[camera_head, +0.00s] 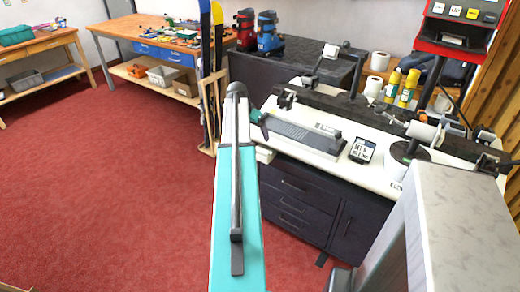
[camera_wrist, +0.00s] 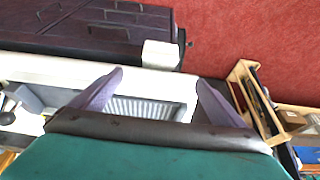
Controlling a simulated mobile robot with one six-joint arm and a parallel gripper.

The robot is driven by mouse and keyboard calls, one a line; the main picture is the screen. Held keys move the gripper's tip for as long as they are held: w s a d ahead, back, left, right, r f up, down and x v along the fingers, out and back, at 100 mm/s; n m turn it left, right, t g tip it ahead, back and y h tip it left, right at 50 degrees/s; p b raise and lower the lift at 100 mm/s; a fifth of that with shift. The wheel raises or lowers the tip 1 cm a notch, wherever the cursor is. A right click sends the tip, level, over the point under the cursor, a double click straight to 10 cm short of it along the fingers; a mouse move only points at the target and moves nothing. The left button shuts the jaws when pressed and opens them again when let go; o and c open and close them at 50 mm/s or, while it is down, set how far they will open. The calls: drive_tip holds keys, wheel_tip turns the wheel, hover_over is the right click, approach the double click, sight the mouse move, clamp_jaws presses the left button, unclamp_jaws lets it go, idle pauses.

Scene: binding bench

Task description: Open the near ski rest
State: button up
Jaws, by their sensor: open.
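A long dark rail (camera_head: 350,110) runs along the white-topped bench. A dark clamp-like rest (camera_head: 286,97) stands at its left end and another dark fitting (camera_head: 488,160) at its right end, the one closer to me. I cannot tell whether either is open or shut. My gripper (camera_head: 257,116) is near the bench's left end, partly hidden by my arm. In the wrist view my gripper (camera_wrist: 158,98) shows two purple fingers spread apart with nothing held between them. A grey ridged tray (camera_wrist: 147,108) lies beyond them; it also shows in the head view (camera_head: 303,137).
A small sign (camera_head: 362,150) and a round-based grey device (camera_head: 405,150) stand on the bench. Yellow bottles (camera_head: 400,88) and paper rolls (camera_head: 379,61) are behind. A wooden rack with upright skis (camera_head: 205,70) stands left of the bench. Red carpet (camera_head: 110,190) is clear at left.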

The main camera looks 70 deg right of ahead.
sight(261, 149)
drive_tip(key=shift+f, duration=0.15)
drive_tip(key=shift+p+x, duration=1.05)
drive_tip(key=shift+x, duration=5.75)
